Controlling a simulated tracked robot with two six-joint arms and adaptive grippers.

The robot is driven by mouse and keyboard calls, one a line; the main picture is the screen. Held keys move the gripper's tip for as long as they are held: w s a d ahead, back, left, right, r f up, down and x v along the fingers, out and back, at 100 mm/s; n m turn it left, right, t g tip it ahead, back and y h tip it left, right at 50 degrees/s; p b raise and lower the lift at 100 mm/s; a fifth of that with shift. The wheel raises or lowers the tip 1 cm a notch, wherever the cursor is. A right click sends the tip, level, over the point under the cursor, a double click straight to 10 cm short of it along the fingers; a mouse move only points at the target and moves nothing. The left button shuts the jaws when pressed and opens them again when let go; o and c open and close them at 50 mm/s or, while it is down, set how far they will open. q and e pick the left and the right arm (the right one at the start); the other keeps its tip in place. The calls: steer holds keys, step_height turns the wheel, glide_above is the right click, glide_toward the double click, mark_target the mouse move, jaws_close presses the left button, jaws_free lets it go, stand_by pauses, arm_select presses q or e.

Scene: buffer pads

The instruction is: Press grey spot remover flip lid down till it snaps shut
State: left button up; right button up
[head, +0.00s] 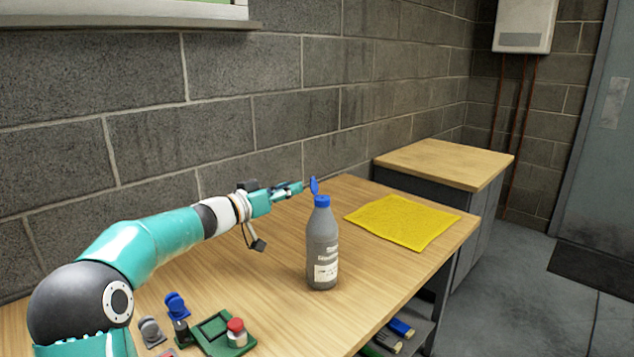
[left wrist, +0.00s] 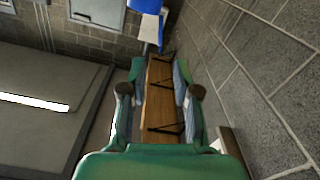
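The grey spot remover bottle (head: 322,250) stands upright on the wooden table. It has a blue cap (head: 322,201), and its blue flip lid (head: 314,186) stands up, open, at the cap's left edge. My left gripper (head: 301,187) reaches in from the left, with its fingertips close beside the lid; I cannot tell whether they touch it. In the left wrist view, its two fingers (left wrist: 158,75) are apart with nothing between them. My right gripper is not in view.
A yellow cloth (head: 402,221) lies right of the bottle. A green tray (head: 215,330) with a red-topped item (head: 236,333) and small blue and grey pieces are at the front left. A block wall runs behind the table. A cabinet (head: 445,163) stands at the far right.

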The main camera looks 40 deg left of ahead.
mark_target(311, 180)
arm_select(q)
steer(key=w, duration=0.8)
steer(key=shift+w+d+p, duration=0.1)
steer(key=shift+d+p, duration=0.2)
steer(key=shift+p, duration=0.05)
